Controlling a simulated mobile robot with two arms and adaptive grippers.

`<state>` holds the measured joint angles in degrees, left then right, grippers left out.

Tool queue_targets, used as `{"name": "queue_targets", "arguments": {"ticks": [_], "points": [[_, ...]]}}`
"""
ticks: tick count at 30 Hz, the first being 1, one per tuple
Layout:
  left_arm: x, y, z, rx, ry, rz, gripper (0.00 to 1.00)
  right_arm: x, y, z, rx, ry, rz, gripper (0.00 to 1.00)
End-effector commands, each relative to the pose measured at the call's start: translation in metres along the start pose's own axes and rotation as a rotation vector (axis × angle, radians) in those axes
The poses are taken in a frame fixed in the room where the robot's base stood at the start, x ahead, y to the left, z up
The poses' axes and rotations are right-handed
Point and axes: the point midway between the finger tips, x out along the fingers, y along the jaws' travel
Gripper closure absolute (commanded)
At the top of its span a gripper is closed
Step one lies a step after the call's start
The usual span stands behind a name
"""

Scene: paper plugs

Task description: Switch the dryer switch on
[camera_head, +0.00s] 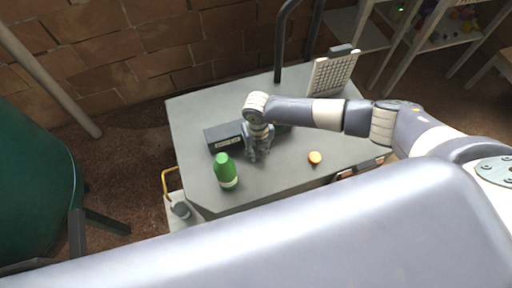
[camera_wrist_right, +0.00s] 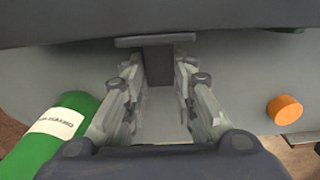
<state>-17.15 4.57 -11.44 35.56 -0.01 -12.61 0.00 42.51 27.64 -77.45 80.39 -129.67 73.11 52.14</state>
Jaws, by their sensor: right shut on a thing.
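My right gripper (camera_head: 257,155) points down at the grey table, beside a dark box with a pale label (camera_head: 228,136). In the right wrist view the gripper (camera_wrist_right: 160,88) has one finger on each side of a dark upright block (camera_wrist_right: 158,66) with a wider flat bar at its top, and is shut on it. I cannot tell for certain that this block is the dryer switch. The gripper and wrist hide part of the box and whatever lies beneath. My left gripper is not in view.
A small orange cylinder (camera_head: 315,158) lies to the right. A pale gridded panel (camera_head: 333,74) stands at the back right. The grey tabletop (camera_head: 282,178) is clear in front.

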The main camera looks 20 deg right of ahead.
Motion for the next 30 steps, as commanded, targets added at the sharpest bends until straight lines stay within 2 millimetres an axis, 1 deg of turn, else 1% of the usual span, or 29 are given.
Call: {"name": "queue_targets", "arguments": {"ticks": [1, 30], "points": [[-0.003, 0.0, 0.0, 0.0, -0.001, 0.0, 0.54, -0.005, 0.0, 0.003, 0.001, -0.007, 0.001, 0.87], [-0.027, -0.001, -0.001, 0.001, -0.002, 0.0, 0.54, -0.036, 0.0, 0.005, 0.001, -0.011, 0.001, 0.87]]}}
